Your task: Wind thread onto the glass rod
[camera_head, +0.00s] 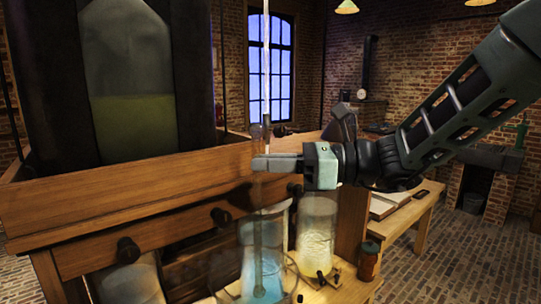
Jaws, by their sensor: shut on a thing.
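A thin pale glass rod (266,60) stands upright in front of the window and runs up out of the top of the picture. A small dark piece (266,131) shows at its lower part, just above my gripper. My gripper (262,163) reaches in from the right and is shut on the rod, holding it above a glass jar (283,225). The jar has blue liquid and a grey strip in it. The jaws hide part of the rod. I cannot make out any thread.
A wooden frame (120,205) with a large dark-sided glass vessel (135,85) fills the left. A frosted jar (317,235) stands right of the blue one. A small brown bottle (369,262) stands near the bench edge. A wooden table (425,208) lies behind.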

